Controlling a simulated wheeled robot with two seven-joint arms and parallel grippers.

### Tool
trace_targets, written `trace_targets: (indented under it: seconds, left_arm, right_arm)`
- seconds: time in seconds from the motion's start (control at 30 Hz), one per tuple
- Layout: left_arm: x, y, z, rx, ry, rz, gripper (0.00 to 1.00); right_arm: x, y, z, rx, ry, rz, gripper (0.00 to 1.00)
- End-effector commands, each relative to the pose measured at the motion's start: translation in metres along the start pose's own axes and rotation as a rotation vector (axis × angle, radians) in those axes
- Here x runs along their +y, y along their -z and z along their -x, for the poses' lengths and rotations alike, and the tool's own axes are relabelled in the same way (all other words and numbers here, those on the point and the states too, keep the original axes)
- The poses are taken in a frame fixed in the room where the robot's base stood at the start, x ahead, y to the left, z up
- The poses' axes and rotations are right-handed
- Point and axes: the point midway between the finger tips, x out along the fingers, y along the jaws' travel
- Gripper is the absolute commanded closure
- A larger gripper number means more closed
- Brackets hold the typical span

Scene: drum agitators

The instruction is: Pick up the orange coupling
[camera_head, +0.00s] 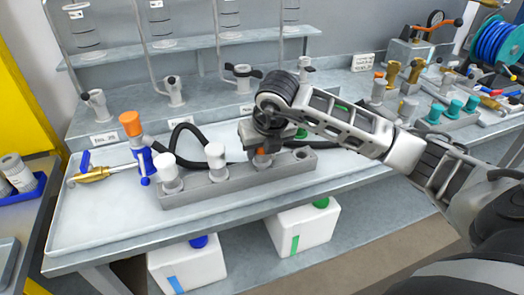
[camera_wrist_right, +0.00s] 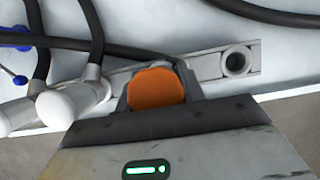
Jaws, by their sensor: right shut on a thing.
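The orange coupling (camera_wrist_right: 155,88) shows as a rounded orange top between the fingers of my right gripper (camera_wrist_right: 160,98) in the right wrist view. In the head view a small orange part of the coupling (camera_head: 262,158) shows below my right gripper (camera_head: 262,150), over the grey rack (camera_head: 236,186). The gripper is shut on it. Its lower end is hidden, so I cannot tell whether it is still seated in the rack. My left gripper is not in view.
Two white-capped fittings (camera_head: 215,158) stand in the rack to the left, and an empty socket (camera_wrist_right: 238,62) lies to the right in the wrist view. Black hoses (camera_head: 185,135) run behind. A blue fitting with an orange cap (camera_head: 131,124) stands at the left.

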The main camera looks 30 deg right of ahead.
Motion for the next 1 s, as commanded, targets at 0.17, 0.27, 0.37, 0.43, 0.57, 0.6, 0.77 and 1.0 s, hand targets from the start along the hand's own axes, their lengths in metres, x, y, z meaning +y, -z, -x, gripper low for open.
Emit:
trace_targets:
  seconds: [0.17, 0.27, 0.37, 0.43, 0.57, 0.6, 0.77, 1.0]
  left_arm:
    - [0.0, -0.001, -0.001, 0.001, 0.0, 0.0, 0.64]
    - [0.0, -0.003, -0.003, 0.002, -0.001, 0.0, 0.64]
    - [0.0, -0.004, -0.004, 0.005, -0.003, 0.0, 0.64]
    - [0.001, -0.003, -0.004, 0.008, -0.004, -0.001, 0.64]
    - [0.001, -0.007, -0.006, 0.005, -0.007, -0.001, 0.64]
    - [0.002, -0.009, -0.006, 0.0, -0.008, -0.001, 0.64]
    - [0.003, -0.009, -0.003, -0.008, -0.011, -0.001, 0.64]
    - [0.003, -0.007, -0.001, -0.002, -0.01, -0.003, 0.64]
  right_arm:
    - [0.0, -0.01, 0.026, -0.009, -0.002, 0.001, 0.93]
    - [0.0, -0.001, 0.048, -0.011, -0.002, 0.004, 0.93]
    - [0.001, 0.008, 0.076, -0.013, -0.001, 0.004, 0.93]
    - [0.001, 0.014, 0.096, -0.012, -0.002, 0.003, 0.93]
    - [0.002, 0.041, 0.121, -0.009, -0.002, 0.005, 0.93]
    - [0.002, 0.048, 0.129, -0.01, -0.001, 0.004, 0.93]
    - [0.002, 0.068, 0.153, -0.008, 0.002, 0.003, 0.93]
    - [0.003, 0.082, 0.166, -0.005, 0.0, 0.001, 0.93]
